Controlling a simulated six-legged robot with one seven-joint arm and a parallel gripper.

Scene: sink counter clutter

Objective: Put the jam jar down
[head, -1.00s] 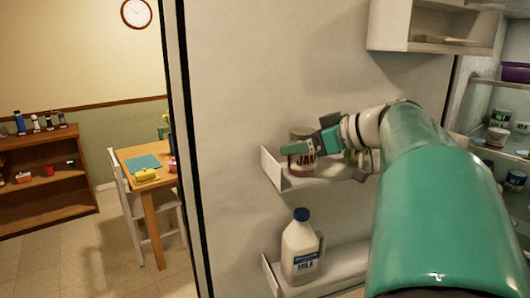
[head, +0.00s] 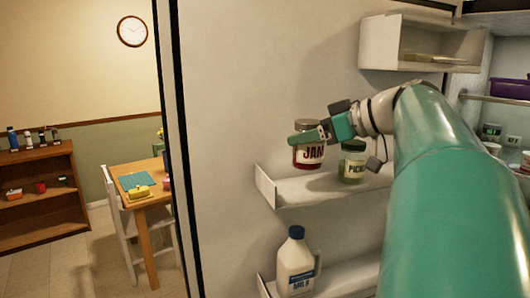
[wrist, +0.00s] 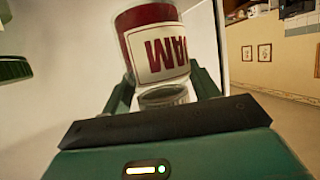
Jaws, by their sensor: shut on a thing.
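The jam jar (head: 308,156) has dark red contents, a grey lid and a white JAM label. In the head view it is held above the left end of the upper door shelf (head: 318,190), apart from it. My gripper (head: 318,135) is shut on the jar near its top. In the wrist view the jar (wrist: 150,40) shows upside down between the two green fingers (wrist: 165,90), with its lid toward my palm. The far side of the jar is hidden.
A pickle jar (head: 352,162) stands on the same shelf, just right of the jam jar. A milk bottle (head: 295,262) stands on the lower door shelf (head: 345,278). A white bin (head: 415,45) is above. Fridge shelves (head: 500,100) with containers are at the right.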

